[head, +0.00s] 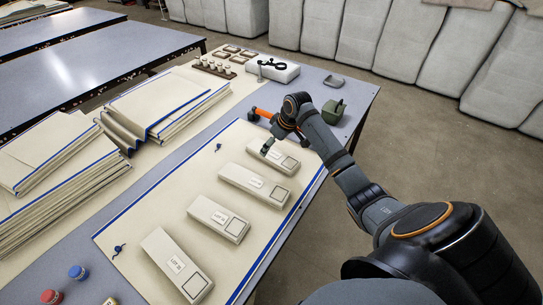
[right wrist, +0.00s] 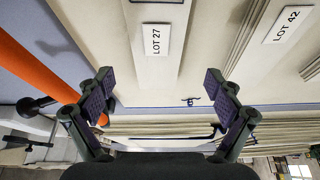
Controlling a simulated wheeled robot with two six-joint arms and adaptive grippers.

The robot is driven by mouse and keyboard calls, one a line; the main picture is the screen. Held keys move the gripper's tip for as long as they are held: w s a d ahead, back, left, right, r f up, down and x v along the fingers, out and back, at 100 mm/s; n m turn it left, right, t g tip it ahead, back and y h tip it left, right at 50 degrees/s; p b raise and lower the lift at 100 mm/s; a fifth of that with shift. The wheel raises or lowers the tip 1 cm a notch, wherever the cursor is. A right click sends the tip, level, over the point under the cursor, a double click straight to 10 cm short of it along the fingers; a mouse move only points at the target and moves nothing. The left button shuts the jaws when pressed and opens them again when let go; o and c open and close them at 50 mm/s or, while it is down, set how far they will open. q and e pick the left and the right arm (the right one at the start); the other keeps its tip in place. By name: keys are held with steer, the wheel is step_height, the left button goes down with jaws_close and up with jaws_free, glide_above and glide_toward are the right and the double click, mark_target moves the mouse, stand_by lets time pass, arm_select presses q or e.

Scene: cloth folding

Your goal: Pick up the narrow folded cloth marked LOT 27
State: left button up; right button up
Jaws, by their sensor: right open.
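The narrow folded cloth marked LOT 27 (right wrist: 158,70) is cream and lies flat, its white label readable in the right wrist view. In the head view it is the farthest (head: 283,163) of several narrow folded cloths, partly covered by my gripper. My right gripper (head: 268,141) is over its left end. In the right wrist view the open jaws (right wrist: 160,93) are spread wider than the cloth, one finger to each side of its near end, with nothing held. My left gripper is not in view.
The cloth marked LOT 42 (right wrist: 286,40) lies beside it, second in the row (head: 254,184). They lie on a cream mat (head: 160,220) with blue edges. An orange bar (right wrist: 35,65) runs close beside the left finger.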

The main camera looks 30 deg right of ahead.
mark_target(270, 152)
steer(key=shift+f, duration=0.4)
steer(key=x, duration=0.4)
steer(key=shift+w+d, duration=0.15)
steer(key=shift+d, duration=0.05)
steer(key=shift+f, duration=0.15)
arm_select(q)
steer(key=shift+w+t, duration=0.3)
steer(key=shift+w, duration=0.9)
arm_select(e)
steer(key=c, duration=1.3)
steer(key=shift+r, duration=0.2)
